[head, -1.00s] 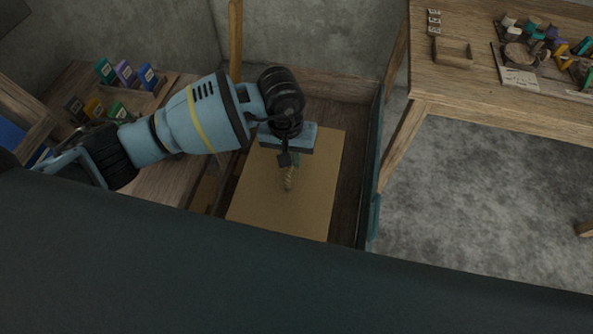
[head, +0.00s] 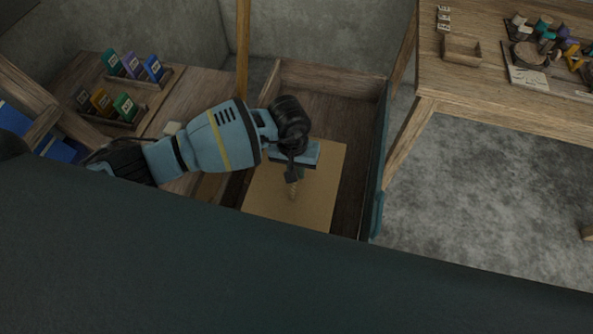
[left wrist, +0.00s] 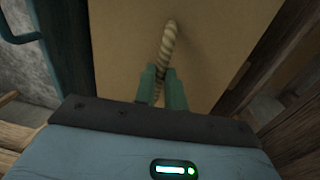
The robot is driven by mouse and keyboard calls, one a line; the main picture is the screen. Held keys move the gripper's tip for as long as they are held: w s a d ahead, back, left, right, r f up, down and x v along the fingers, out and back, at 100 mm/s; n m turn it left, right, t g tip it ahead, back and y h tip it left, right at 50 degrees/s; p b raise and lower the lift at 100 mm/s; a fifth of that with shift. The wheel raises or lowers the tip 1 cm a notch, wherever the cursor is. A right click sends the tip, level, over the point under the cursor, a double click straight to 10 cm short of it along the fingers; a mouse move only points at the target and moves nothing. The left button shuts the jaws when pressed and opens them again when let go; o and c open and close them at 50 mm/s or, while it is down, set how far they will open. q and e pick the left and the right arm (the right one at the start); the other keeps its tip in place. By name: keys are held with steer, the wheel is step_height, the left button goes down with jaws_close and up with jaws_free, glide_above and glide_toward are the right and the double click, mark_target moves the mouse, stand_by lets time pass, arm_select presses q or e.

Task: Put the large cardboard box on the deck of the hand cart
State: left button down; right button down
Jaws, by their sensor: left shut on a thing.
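The large cardboard box (head: 322,185) shows its flat tan top in the head view, within the outline of the hand cart's wooden deck (head: 320,108). Its near side is hidden behind my own dark body. My left gripper (head: 293,178) is over the box top and shut on its rope handle (left wrist: 168,42). In the left wrist view, the box (left wrist: 215,50) fills the middle behind the green fingers (left wrist: 162,84). I cannot tell whether the box touches the deck or hangs above it. My right gripper is not in view.
A teal rail (head: 379,150) runs along the cart's right side. A wooden table (head: 480,85) with small parts stands at the right. A shelf bench (head: 190,100) with coloured boxes is at the left. Grey floor is clear under the table.

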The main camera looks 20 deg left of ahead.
arm_select(q)
steer(key=shift+f, duration=1.1)
steer(key=c, duration=1.5)
jaws_free()
steer(key=r, duration=0.8)
steer(key=a+r, duration=0.1)
steer(key=r, duration=0.3)
steer(key=shift+r, duration=0.2)
